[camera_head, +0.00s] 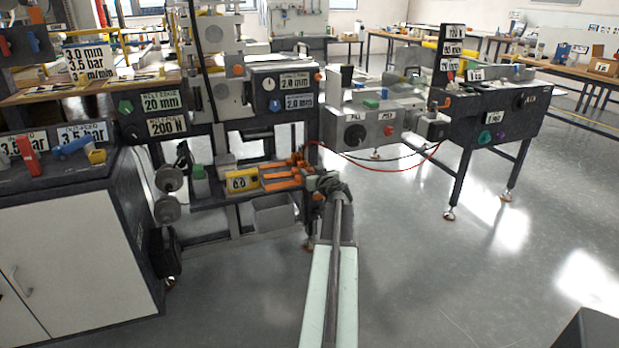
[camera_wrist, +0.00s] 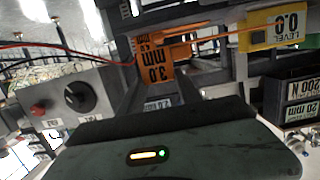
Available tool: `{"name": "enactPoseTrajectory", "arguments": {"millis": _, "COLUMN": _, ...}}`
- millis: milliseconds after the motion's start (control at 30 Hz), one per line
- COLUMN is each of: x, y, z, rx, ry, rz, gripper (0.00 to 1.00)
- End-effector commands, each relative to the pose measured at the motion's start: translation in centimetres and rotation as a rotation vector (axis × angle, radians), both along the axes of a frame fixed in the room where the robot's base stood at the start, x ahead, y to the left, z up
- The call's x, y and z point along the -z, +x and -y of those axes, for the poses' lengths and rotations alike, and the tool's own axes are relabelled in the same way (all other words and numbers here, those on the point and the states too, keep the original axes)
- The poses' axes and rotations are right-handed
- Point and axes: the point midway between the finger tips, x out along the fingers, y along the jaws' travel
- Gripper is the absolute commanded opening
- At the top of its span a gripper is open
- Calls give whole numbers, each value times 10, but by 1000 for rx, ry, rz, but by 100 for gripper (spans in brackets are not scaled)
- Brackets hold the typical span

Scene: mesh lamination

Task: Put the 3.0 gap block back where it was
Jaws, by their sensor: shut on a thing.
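The orange 3.0 gap block (camera_wrist: 156,72), its label upside down in the wrist view, is held by my gripper (camera_wrist: 168,62). In the head view my gripper (camera_head: 322,182) is at the right end of a small shelf on the machine. Several orange gap blocks (camera_head: 283,183) lie on that shelf, just left of my gripper. In the head view the gripper largely hides the held block. I cannot tell whether the held block touches the shelf.
A yellow level gauge (camera_head: 242,181) reading 0.0 sits left of the orange blocks. A grey unit with a black knob (camera_head: 356,135) stands right of the shelf, with red and black cables (camera_head: 395,163) beside it.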

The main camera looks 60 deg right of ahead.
Motion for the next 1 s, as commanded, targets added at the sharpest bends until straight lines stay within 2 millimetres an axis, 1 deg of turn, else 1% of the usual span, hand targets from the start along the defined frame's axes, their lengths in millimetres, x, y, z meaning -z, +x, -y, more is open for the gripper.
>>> {"name": "enactPoseTrajectory", "arguments": {"millis": 33, "x": 3, "y": 10, "z": 20, "rx": 0, "ry": 0, "rz": 0, "gripper": 0}}
{"name": "enactPoseTrajectory", "arguments": {"millis": 100, "x": 5, "y": 19, "z": 38, "rx": 0, "ry": 0, "rz": 0, "gripper": 0}}
{"name": "enactPoseTrajectory", "arguments": {"millis": 200, "x": 7, "y": 29, "z": 58, "rx": 0, "ry": 0, "rz": 0, "gripper": 0}}
{"name": "enactPoseTrajectory", "arguments": {"millis": 300, "x": 8, "y": 34, "z": 69, "rx": 0, "ry": 0, "rz": 0, "gripper": 0}}
{"name": "enactPoseTrajectory", "arguments": {"millis": 500, "x": 10, "y": 35, "z": 71, "rx": 1, "ry": 1, "rz": 0, "gripper": 0}}
{"name": "enactPoseTrajectory", "arguments": {"millis": 567, "x": 18, "y": 35, "z": 71, "rx": 1, "ry": 1, "rz": 0, "gripper": 0}}
{"name": "enactPoseTrajectory", "arguments": {"millis": 700, "x": 43, "y": 35, "z": 71, "rx": 1, "ry": 1, "rz": 0, "gripper": 0}}
{"name": "enactPoseTrajectory", "arguments": {"millis": 733, "x": 46, "y": 35, "z": 71, "rx": 1, "ry": 1, "rz": 0, "gripper": 0}}
{"name": "enactPoseTrajectory", "arguments": {"millis": 1000, "x": 43, "y": 34, "z": 71, "rx": 1, "ry": 1, "rz": 0, "gripper": 0}}
